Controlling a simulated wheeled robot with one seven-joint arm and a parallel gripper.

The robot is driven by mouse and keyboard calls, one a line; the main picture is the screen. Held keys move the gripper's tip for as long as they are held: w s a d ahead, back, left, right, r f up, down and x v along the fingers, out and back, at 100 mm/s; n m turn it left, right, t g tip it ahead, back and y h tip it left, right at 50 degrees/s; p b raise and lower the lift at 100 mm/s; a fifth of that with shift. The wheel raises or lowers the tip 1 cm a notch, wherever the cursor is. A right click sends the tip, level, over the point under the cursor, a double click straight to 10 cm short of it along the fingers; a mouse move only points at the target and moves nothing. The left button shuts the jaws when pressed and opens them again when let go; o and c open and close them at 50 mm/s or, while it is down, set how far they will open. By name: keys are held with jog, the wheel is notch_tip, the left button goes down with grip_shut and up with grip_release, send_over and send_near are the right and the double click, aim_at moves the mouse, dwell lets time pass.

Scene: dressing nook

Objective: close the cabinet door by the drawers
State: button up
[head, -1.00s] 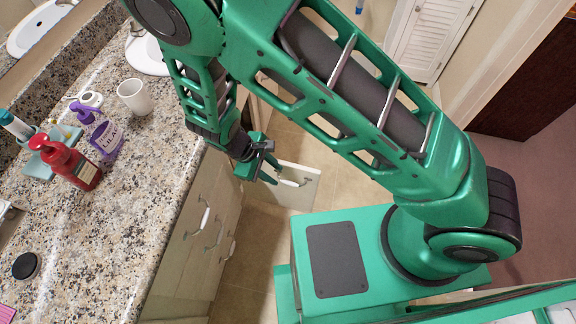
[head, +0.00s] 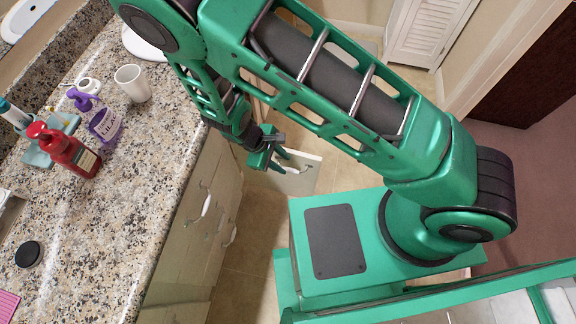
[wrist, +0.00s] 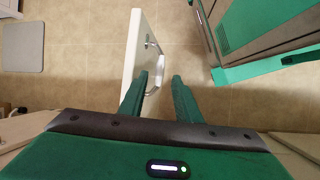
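The white cabinet door (head: 303,181) stands open, sticking out from the cabinet front below the counter. In the wrist view the door (wrist: 133,48) shows nearly edge-on, with its pale curved handle (wrist: 161,68) on the right face. My gripper (head: 282,163) is at the door's upper part. In the wrist view my gripper (wrist: 160,76) is open, with the handle between or just below its fingertips. The left finger is close to the door; I cannot tell whether it touches. The door's hinge side is hidden by my arm and gripper in the head view.
Drawers with curved handles (head: 206,204) are in the cabinet front nearer me. Tiled floor (head: 243,285) is clear between cabinet and my base.

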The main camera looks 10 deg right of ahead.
aim_at(291, 170)
jog(key=shift+x, duration=2.6)
jog(key=shift+c, duration=0.2)
grip_shut()
